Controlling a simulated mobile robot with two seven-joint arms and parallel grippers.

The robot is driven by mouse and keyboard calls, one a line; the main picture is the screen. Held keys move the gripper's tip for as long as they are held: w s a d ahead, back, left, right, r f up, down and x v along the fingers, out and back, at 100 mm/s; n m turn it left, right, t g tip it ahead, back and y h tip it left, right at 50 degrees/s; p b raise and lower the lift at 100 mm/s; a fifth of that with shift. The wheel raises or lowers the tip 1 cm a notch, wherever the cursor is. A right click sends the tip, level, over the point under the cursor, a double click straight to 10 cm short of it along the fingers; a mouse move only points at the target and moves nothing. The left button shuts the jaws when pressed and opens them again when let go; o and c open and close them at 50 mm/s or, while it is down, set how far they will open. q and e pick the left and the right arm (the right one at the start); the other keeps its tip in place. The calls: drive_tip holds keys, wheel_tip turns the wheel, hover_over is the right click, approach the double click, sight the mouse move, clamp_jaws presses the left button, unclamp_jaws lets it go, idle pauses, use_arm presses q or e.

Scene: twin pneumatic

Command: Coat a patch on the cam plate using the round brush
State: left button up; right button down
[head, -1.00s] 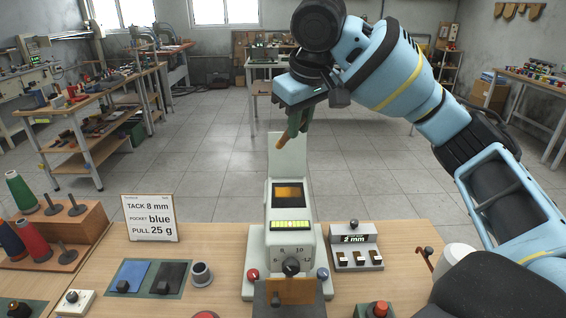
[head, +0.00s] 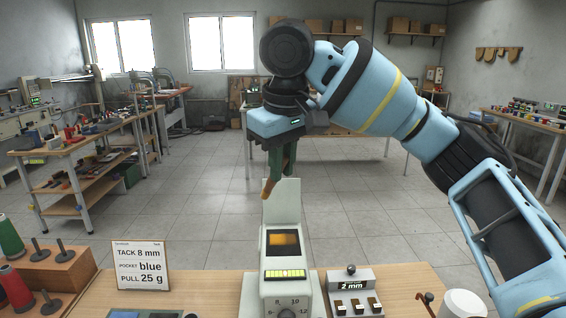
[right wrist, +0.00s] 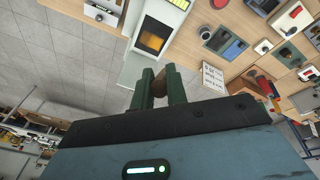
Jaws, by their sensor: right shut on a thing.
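My right gripper (head: 280,168) hangs with its green fingers pointing down, above and behind the white machine. It is shut on a thin brown thing (head: 266,188), likely the round brush, whose tip shows below the fingers. In the right wrist view the brown piece (right wrist: 158,84) shows between the two fingers, mostly hidden by them. The white machine (head: 268,262) has an orange-lit window (head: 284,243), a green display bar and a dial. I cannot tell which part is the cam plate. My left gripper is out of view.
A sign card (head: 140,266) reads TACK 8 mm, POCKET blue, PULL 25 g. A small box (head: 352,281) showing 2 mm stands right of the machine. A spool rack (head: 50,268) is at the left. A white cup (head: 462,303) is at the right. Open floor lies behind the table.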

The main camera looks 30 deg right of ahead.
drive_tip(key=shift+s+x, duration=0.2)
drive_tip(key=shift+x, duration=0.95)
drive_tip(key=shift+s+x, duration=0.25)
drive_tip(key=shift+x, duration=0.85)
drive_tip(key=shift+a+f, duration=0.1)
drive_tip(key=shift+a, duration=0.05)
drive_tip(key=shift+w, duration=0.1)
